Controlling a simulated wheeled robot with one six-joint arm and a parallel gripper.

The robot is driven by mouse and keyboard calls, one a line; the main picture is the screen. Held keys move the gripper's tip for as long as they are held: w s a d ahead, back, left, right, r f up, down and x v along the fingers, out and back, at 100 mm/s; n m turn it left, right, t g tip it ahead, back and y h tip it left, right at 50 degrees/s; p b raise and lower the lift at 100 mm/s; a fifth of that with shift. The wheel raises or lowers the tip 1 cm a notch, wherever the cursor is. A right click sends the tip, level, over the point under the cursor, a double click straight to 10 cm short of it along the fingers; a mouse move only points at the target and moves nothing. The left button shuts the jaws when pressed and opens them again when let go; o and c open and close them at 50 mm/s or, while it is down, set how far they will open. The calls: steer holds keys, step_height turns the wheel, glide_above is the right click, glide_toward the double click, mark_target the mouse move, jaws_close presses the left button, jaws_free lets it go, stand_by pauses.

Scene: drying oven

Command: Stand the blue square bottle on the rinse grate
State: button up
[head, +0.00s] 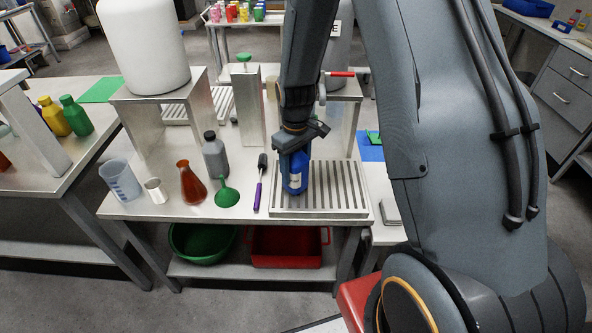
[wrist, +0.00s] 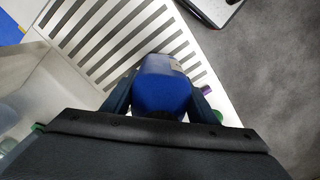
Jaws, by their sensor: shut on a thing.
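The blue square bottle (head: 296,178) has a pale label on its side and looks upright. It is over the left part of the rinse grate (head: 345,190), a slatted metal tray on the steel table. My gripper (head: 292,150) is shut on the bottle from above and hides its top. In the wrist view the bottle (wrist: 161,86) sits between both fingers, with the grate (wrist: 95,40) under and beyond it. I cannot tell whether its base touches the slats.
Left of the grate lie a purple-handled brush (head: 259,185) and a green funnel (head: 227,196). The grate's right part is bare.

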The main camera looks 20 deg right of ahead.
steer(key=shift+f, duration=0.55)
steer(key=shift+f, duration=0.1)
steer(key=o, duration=1.5)
step_height(320, 180, up, 11)
steer(key=shift+b, duration=1.15)
steer(key=shift+s+r, duration=0.1)
steer(key=shift+r, duration=0.45)
steer(key=s+m, duration=0.1)
steer(key=s, duration=0.5)
steer(key=s+r+m, duration=0.1)
steer(key=s+m, duration=0.1)
steer(key=s, duration=0.3)
steer(key=s+m, duration=0.2)
steer(key=s, duration=0.4)
steer(key=shift+s+d+r+t, duration=0.15)
steer(key=shift+s+d+t, duration=0.15)
steer(key=shift+t, duration=0.1)
